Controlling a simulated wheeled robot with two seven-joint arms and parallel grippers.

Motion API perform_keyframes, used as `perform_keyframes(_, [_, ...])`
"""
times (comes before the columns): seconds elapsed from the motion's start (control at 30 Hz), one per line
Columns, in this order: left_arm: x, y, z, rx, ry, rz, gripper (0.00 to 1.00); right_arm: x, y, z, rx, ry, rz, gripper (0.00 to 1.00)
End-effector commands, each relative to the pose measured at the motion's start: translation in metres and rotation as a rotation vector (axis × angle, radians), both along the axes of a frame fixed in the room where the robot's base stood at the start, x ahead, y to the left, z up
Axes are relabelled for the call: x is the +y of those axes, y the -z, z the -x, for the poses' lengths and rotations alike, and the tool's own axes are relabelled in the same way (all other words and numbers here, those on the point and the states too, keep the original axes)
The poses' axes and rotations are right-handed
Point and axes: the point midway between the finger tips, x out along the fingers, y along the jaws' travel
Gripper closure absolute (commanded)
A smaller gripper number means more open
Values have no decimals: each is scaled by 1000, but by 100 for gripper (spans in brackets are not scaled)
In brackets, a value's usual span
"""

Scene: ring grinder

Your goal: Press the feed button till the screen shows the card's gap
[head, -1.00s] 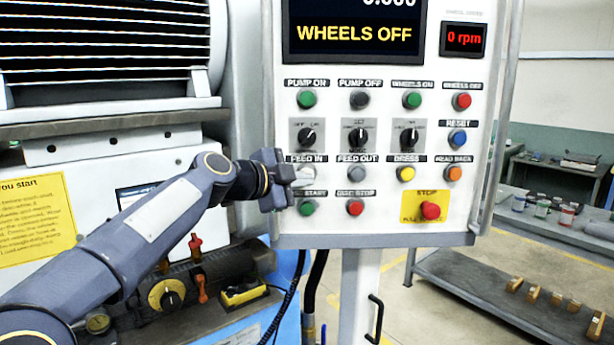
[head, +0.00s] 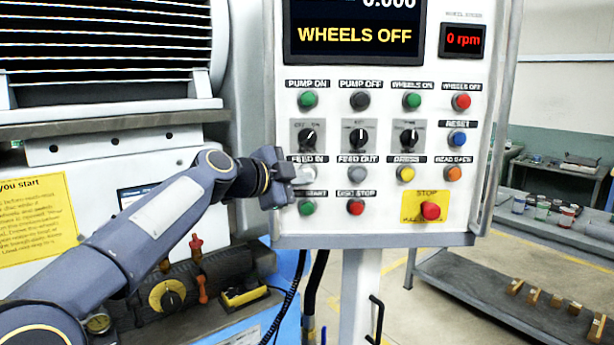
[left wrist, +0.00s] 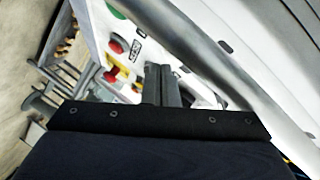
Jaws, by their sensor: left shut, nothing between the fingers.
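The control panel (head: 400,225) faces me, with its screen (head: 355,35) at the top. The screen reads "WHEELS OFF" in yellow; a number above it, cut by the frame's top, looks like 0.000. My left gripper (head: 299,173) is shut and empty, its fingertips at the FEED IN button, which they largely cover. I cannot tell whether they touch or press it. In the left wrist view the shut fingers (left wrist: 163,85) point at the panel. A yellow sheet (head: 35,220) with print hangs at the left; I cannot tell whether it is the card. My right gripper is not in view.
The grey FEED OUT button (head: 357,173) is right of FEED IN. A green button (head: 306,207) sits just below my gripper and a selector knob (head: 307,136) just above. The red STOP button (head: 430,210) is at lower right. A shelf (head: 500,290) stands farther right.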

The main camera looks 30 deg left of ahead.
Motion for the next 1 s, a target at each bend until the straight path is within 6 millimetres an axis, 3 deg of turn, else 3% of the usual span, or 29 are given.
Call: perform_keyframes(1.0, [3, -2, -13, -6, 6, 0, 100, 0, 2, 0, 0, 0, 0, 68])
